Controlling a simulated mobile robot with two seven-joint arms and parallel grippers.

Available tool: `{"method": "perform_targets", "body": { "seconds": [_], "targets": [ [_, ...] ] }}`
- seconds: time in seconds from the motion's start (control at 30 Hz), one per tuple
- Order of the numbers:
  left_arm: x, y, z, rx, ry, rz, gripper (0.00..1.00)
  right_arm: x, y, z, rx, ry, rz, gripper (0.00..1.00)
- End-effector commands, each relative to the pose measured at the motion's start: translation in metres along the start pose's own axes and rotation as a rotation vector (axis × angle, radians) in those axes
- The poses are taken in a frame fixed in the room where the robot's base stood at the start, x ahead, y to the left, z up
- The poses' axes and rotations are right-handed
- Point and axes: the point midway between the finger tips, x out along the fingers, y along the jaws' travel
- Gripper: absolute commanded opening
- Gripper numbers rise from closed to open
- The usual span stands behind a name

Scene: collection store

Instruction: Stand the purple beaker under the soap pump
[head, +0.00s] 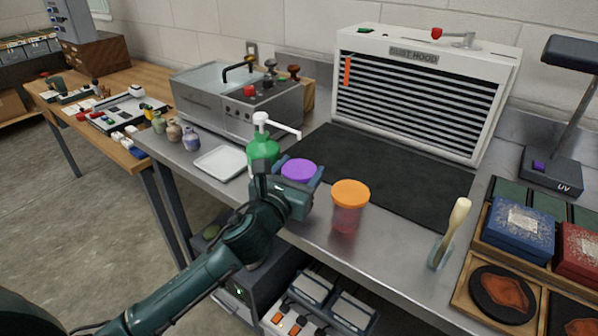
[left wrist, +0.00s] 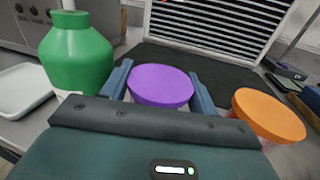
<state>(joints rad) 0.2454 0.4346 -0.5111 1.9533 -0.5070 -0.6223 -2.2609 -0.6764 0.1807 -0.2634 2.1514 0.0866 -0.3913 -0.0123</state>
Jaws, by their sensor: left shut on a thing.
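The purple beaker (head: 299,171) shows mostly its purple top; its lower body is hidden by my gripper. My left gripper (head: 297,180) is shut on it, with one finger on each side, as the left wrist view (left wrist: 160,92) also shows. The green soap pump (head: 263,149) stands just left of the beaker, and it also shows in the left wrist view (left wrist: 77,55). Its white spout (head: 284,129) points right and reaches above and behind the beaker in the head view. I cannot tell whether the beaker touches the bench. My right gripper is not in view.
An orange-topped beaker (head: 348,206) stands close right of my left gripper. A white tray (head: 220,163) lies left of the pump. A black mat (head: 390,180) lies behind, before the dust hood (head: 420,90). A brush in a holder (head: 450,235) stands at the right.

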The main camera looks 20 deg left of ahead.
Motion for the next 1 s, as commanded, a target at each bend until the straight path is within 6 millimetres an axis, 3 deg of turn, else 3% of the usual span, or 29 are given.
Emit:
{"method": "perform_targets", "body": {
  "seconds": [0.27, 0.3, 0.53, 0.83, 1.0],
  "targets": [
    [0.000, 0.000, -0.002, 0.000, -0.002, 0.000, 0.32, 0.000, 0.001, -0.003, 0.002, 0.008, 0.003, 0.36],
    [0.000, 0.000, -0.001, 0.000, -0.001, 0.000, 0.63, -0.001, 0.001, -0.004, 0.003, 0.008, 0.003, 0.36],
    [0.000, 0.000, -0.001, 0.000, -0.001, 0.000, 0.81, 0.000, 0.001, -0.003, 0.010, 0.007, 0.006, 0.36],
    [0.000, 0.000, 0.004, 0.000, -0.002, 0.000, 0.81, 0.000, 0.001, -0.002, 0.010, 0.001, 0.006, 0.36],
    [-0.025, 0.000, 0.001, 0.003, -0.001, -0.001, 0.81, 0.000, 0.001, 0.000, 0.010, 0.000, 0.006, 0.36]
  ]
}}
